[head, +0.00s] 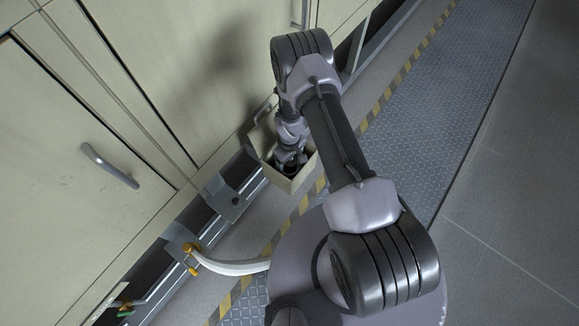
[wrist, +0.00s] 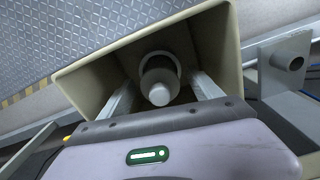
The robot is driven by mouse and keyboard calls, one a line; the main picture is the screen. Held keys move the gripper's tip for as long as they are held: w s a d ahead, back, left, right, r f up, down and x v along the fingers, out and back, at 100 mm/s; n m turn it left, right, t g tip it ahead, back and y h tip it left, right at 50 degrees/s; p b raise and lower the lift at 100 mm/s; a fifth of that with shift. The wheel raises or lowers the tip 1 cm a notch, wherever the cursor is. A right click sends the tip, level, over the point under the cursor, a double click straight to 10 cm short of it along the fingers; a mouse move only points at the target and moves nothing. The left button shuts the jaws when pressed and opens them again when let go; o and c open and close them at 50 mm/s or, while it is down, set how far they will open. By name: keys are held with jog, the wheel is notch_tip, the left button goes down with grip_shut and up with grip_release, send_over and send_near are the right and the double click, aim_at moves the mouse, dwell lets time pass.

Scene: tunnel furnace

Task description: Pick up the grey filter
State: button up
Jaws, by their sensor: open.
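The grey filter (wrist: 159,82) is a short rounded cylinder with a paler end. It stands inside an open beige box in the wrist view, with a light ring around its far part. My gripper (wrist: 162,88) is open and reaches into the box. One finger is on each side of the filter, and gaps show between the fingers and the filter. In the head view my gripper (head: 289,160) is down in the box, and I cannot make out the filter there.
The beige box (head: 279,181) has walls close around my gripper. It stands beside cream cabinet doors (head: 90,130) with handles. A metal bracket (wrist: 285,62) is right of the box. A curved white handle (head: 230,266) with orange fittings is lower left. The patterned walkway (head: 450,100) is clear.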

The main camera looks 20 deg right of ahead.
jog(key=shift+r, duration=0.15)
jog(key=shift+c, duration=0.6)
jog(key=c, duration=1.4)
notch_tip(320, 180, up, 10)
jog(key=p, duration=0.4)
jog(key=shift+c, duration=0.3)
notch_tip(320, 180, up, 17)
jog(key=p, duration=1.1)
jog(key=s+d, duration=0.5)
jog(key=s, duration=0.3)
jog(key=shift+d, duration=0.4)
